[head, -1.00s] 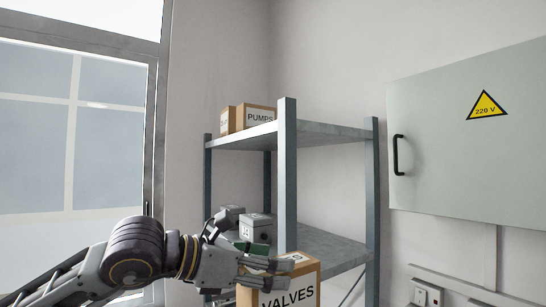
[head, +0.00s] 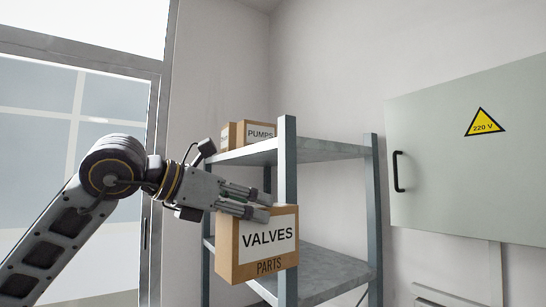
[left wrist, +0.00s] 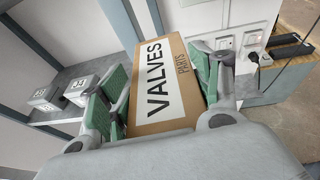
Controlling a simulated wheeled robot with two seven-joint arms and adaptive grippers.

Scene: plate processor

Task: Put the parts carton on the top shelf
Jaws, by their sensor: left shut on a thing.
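The parts carton (head: 256,252) is a brown box with a white VALVES label and the word PARTS. My left gripper (head: 258,205) is shut on it near its top, and the carton hangs upright in front of the shelf unit's front post, below top-shelf height. In the left wrist view the carton (left wrist: 158,85) sits between the green-padded fingers of the left gripper (left wrist: 163,95). The top shelf (head: 320,150) is a grey board, with its right part bare. The right gripper is in neither view.
A PUMPS carton (head: 259,134) and another carton (head: 228,136) stand at the top shelf's left end. The lower shelf (head: 330,270) holds grey numbered boxes, seen in the wrist view (left wrist: 82,90). A grey post (head: 288,170) stands behind the carton. A 220 V cabinet (head: 460,150) is at right.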

